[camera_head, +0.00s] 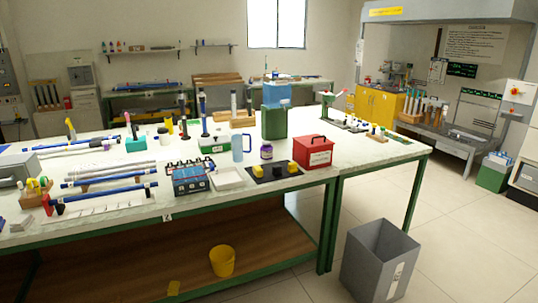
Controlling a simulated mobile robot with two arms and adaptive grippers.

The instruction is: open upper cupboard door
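No upper cupboard with a door that I can make out is in view. The only cupboard-like unit I see is a low yellow cabinet (378,104) in the back right area, beyond the workbench. Its front looks shut, but it is too small to make out handles. Open wall shelves (140,52) at the back left have no doors. Neither of my grippers is in view.
A long white-topped workbench (300,205) with green legs fills the left and middle, crowded with blue rods, tools and a red box (312,151). A grey bin (379,262) stands at its front right corner. The floor (465,235) on the right is clear.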

